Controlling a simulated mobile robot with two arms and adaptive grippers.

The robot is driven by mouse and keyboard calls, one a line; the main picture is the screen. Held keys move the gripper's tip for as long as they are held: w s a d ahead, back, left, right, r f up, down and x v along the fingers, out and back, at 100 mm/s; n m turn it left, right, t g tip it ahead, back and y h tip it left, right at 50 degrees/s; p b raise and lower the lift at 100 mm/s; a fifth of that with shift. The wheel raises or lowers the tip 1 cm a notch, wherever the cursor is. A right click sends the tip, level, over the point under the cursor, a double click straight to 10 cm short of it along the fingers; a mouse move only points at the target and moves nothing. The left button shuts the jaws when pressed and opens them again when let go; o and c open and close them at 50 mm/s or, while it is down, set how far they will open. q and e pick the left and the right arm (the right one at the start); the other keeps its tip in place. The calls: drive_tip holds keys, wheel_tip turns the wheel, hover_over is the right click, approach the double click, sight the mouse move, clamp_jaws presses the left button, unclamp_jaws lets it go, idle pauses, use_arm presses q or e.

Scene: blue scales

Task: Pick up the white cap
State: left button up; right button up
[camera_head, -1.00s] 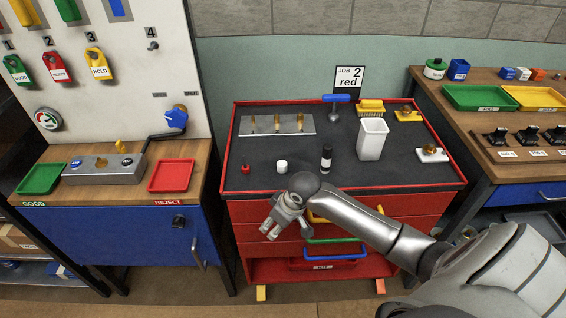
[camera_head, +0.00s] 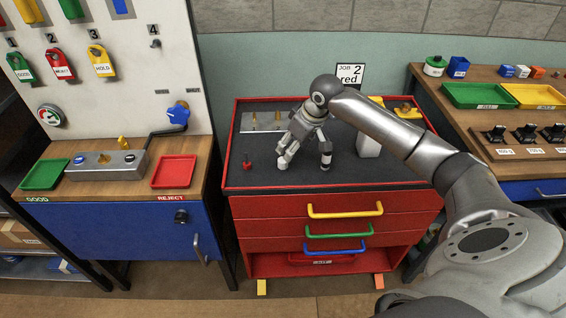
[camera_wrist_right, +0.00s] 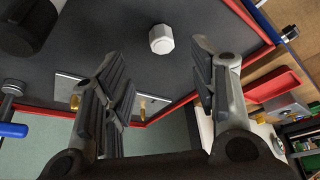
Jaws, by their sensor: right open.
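The white cap (camera_wrist_right: 161,39) stands on the dark top of the red cart (camera_head: 385,172). In the right wrist view it shows whole, beyond the gap between my fingertips, with space on both sides. My right gripper (camera_head: 305,160) reaches down over the cart from the right. Its fingers are spread and hold nothing, as the right wrist view of the gripper (camera_wrist_right: 160,68) also shows. I cannot tell its exact height above the cap. My left gripper is not in view.
A small red piece (camera_head: 247,162) stands left of the cap. A white container (camera_head: 369,146) stands to the right. A metal plate (camera_head: 258,122) lies behind.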

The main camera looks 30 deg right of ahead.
sight(283, 160)
drive_tip(key=p+x, duration=0.1)
drive_tip(key=x, duration=0.7)
drive_tip(key=shift+w+a, duration=0.1)
drive_tip(key=shift+w, duration=0.05)
drive_tip(key=c, duration=0.8)
